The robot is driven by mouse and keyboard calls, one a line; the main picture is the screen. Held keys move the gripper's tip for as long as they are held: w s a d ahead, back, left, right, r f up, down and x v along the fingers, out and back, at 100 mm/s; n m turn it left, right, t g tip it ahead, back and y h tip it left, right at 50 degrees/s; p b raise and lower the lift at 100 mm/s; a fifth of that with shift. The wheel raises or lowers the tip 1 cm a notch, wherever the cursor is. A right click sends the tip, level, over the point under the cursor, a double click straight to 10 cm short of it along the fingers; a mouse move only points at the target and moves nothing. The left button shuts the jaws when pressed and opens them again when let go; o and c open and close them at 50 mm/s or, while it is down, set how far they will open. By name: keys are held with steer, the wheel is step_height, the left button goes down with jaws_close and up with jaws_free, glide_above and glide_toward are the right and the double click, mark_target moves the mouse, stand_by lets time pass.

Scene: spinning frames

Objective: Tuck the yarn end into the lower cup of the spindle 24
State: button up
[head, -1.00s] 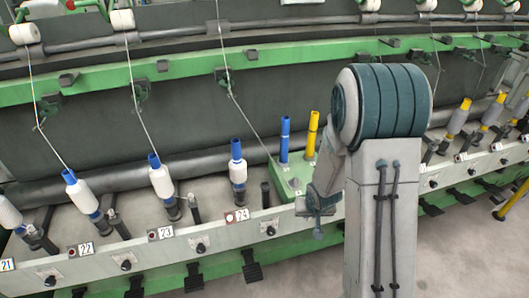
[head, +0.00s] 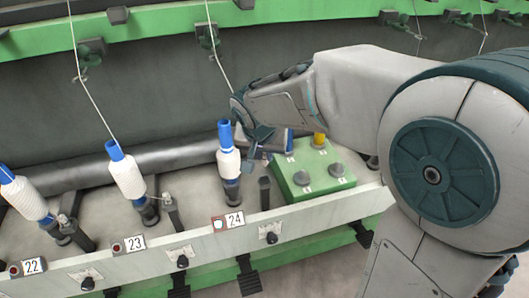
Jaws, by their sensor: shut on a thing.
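Spindle 24 (head: 232,192) stands behind its number plate (head: 228,222). It carries a blue tube with a white yarn package (head: 229,163). Its dark lower cup shows below the package. The yarn (head: 219,66) comes down from the green rail and disappears at my gripper. My gripper (head: 250,160) is just right of the package, pointing down, shut on the yarn end. The end itself is too thin to make out between the fingers. I cannot tell whether the fingers touch the package.
A short dark post (head: 264,192) stands between spindle and box. Wound spindles 23 (head: 127,178) and 22 (head: 22,198) stand at left.

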steer(key=shift+f+b, duration=2.6)
steer(key=shift+f, duration=0.9)
steer(key=o, duration=0.8)
steer(key=shift+c, duration=0.2)
steer(key=shift+r, duration=0.1)
steer(key=p+v, duration=0.3)
steer(key=v, duration=1)
steer(key=shift+s+r, duration=0.2)
steer(key=shift+r, duration=0.15)
